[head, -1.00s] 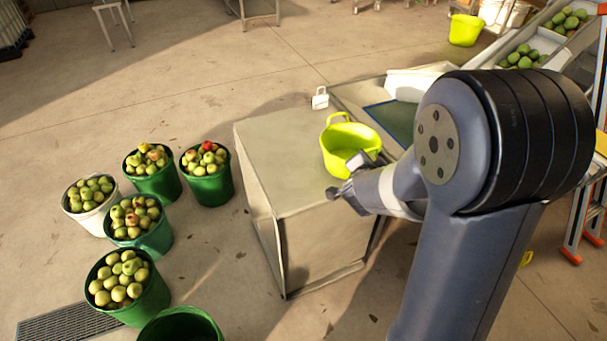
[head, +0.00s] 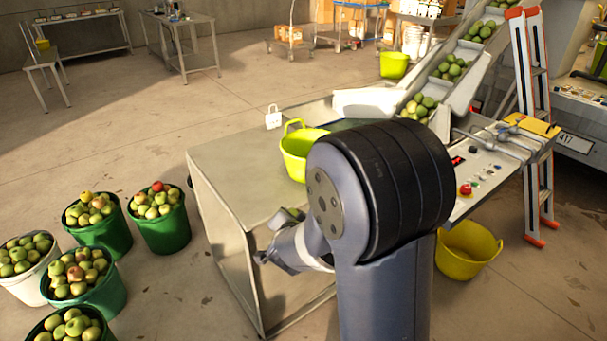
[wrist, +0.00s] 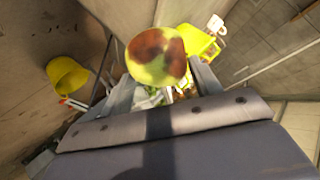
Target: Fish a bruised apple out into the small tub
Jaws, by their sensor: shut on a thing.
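A yellow-green apple with large brown bruises (wrist: 157,57) is held between the two fingers of my gripper (wrist: 160,78) in the wrist view. In the head view, my gripper (head: 275,238) is at the near side of the metal table, below and left of the lime-green tub; the apple cannot be made out there. The small lime-green tub (head: 296,157) stands upright on the table top, partly hidden by my arm. It also shows behind the apple in the wrist view (wrist: 207,43). The tub's inside is mostly hidden.
The metal table (head: 235,180) has bare room left of the tub; a white padlock-shaped object (head: 273,117) stands near its back edge. Buckets of apples (head: 160,222) stand on the floor at left. A yellow tub (head: 468,252) and a control panel (head: 480,170) are at right.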

